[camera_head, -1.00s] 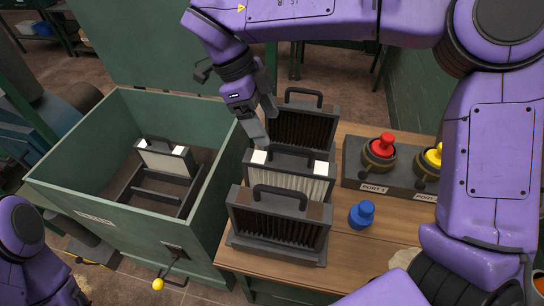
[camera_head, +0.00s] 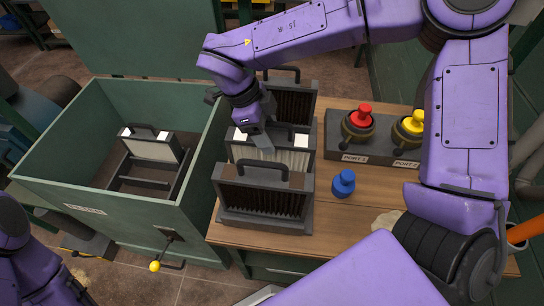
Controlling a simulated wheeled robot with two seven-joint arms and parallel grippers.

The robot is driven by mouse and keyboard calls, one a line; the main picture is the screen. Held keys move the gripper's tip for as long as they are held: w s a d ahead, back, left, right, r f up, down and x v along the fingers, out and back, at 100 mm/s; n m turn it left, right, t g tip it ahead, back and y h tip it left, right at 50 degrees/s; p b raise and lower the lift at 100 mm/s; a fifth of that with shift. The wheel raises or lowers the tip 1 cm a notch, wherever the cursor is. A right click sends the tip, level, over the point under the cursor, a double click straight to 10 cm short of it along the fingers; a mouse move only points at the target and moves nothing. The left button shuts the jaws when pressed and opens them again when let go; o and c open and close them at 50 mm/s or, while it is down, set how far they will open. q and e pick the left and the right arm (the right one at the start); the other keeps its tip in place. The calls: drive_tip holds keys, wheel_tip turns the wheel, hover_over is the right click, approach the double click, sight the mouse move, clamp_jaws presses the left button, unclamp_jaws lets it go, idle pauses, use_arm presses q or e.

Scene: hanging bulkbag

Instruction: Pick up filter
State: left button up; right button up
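Three filters stand in a row on the wooden table. The back filter (camera_head: 290,104) has dark pleats, the middle filter (camera_head: 290,160) has pale pleats and white top corners, and the front filter (camera_head: 262,200) has dark pleats. My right gripper (camera_head: 263,146) is over the top of the middle filter, pointing down between its white corners. It covers that filter's handle area, so contact and finger gap cannot be told. Another pale filter (camera_head: 152,150) stands in a rack inside the green box. My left arm shows at the lower left, its gripper out of view.
The open green box (camera_head: 110,215) stands left of the table (camera_head: 330,225). A port block (camera_head: 385,150) with a red knob (camera_head: 358,117) and a yellow knob (camera_head: 411,123) is at the right. A blue knob (camera_head: 344,184) stands beside the front filter.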

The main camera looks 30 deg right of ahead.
drive_tip(key=shift+w+f, duration=0.1)
drive_tip(key=shift+w, duration=0.1)
drive_tip(key=c, duration=1)
clamp_jaws()
